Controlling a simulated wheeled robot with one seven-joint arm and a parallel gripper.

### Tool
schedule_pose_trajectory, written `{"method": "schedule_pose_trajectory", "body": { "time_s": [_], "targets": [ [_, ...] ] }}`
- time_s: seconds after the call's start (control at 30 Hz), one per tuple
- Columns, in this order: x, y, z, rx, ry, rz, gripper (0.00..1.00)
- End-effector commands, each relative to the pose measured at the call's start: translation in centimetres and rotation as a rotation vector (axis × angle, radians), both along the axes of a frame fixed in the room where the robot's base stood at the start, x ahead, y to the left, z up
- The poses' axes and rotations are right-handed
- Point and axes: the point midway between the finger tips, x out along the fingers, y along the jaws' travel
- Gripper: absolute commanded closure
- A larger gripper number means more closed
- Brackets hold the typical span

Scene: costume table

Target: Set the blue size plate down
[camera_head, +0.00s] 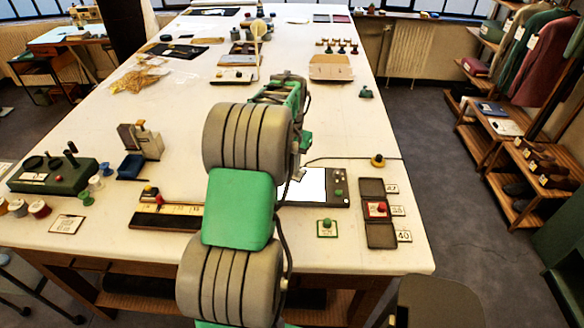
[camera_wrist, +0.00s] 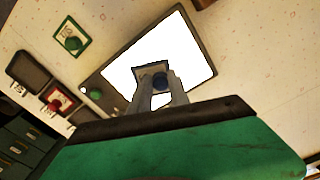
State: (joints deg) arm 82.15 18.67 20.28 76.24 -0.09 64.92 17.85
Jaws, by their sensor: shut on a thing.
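My gripper is over a bright white panel (camera_wrist: 188,58), which also shows in the head view (camera_head: 308,187). In the head view my arm hides the blue plate. A dark three-part tray (camera_head: 380,236) lies to the right of the panel. Its middle compartment holds a plate with a red knob (camera_head: 381,208); its other two look empty.
A plate with a green knob (camera_head: 327,226) lies in front of the panel. Number cards (camera_head: 404,236) stand beside the tray. A dark box with a ruler-like strip (camera_head: 165,217) is left of my arm. The table's right edge is near.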

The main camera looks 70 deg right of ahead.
Motion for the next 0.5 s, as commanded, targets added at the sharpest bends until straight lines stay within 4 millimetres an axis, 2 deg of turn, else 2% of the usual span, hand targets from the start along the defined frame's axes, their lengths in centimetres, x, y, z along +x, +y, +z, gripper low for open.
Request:
{"method": "schedule_pose_trajectory", "body": {
  "time_s": [0.17,0.33,0.5],
  "targets": [
    [0.1,-1.4,-1.5,0.001,0.000,0.000,1.00],
    [0.1,-1.4,-4.3,0.001,0.000,0.000,1.00],
    [0.1,-1.4,-4.7,-0.002,-0.001,0.000,1.00]
  ]
}}
